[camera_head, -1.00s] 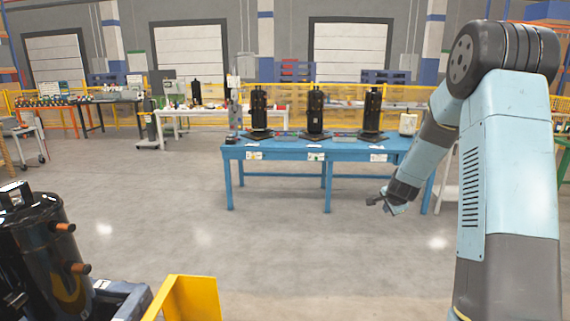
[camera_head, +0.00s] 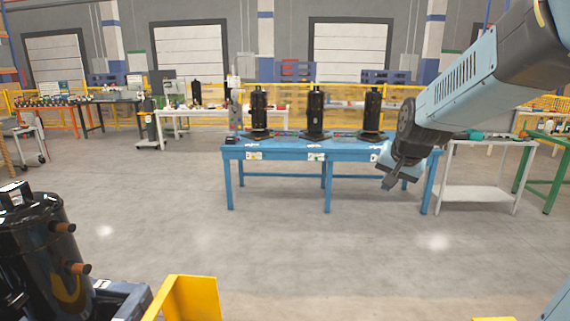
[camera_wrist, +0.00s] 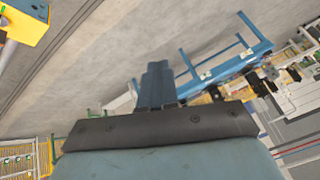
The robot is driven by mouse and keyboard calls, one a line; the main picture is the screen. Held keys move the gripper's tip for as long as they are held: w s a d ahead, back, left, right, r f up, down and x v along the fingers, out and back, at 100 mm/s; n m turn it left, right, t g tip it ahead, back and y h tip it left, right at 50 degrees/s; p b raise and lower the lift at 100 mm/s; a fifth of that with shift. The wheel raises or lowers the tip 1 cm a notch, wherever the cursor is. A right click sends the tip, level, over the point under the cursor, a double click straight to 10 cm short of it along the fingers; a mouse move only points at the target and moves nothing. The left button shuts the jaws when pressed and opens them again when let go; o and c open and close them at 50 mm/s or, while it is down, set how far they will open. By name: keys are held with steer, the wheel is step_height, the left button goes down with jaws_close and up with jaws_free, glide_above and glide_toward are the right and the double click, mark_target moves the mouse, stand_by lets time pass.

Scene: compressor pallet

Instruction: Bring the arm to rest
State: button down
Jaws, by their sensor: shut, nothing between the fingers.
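My gripper (camera_head: 388,183) hangs at the end of my arm, right of centre in the head view, in front of the blue table's right end. Its fingers are together with nothing between them. In the wrist view my gripper (camera_wrist: 156,70) points up the picture, its fingers side by side over bare floor. My arm (camera_head: 455,90) reaches in from the upper right corner, its forearm sloping down to the left. The blue table (camera_head: 290,152) carries three black compressors, the middle one (camera_head: 315,112) upright. My arm hides part of the table's right end.
A black compressor (camera_head: 35,240) stands close at lower left, beside a yellow bracket (camera_head: 190,298). A grey table (camera_head: 485,193) and a green bench (camera_head: 545,165) stand right. The floor (camera_head: 280,245) before the blue table is clear.

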steer(key=s+a+r+n, duration=0.1)
steer(key=s+n, duration=0.1)
steer(key=s, duration=0.8)
steer(key=s+r+n+g, duration=0.1)
steer(key=s+n, duration=0.2)
steer(key=s, duration=0.8)
steer(key=shift+s+a+r, duration=0.2)
steer(key=shift+a+r, duration=0.05)
steer(key=shift+a, duration=0.15)
steer(key=shift+s, duration=0.2)
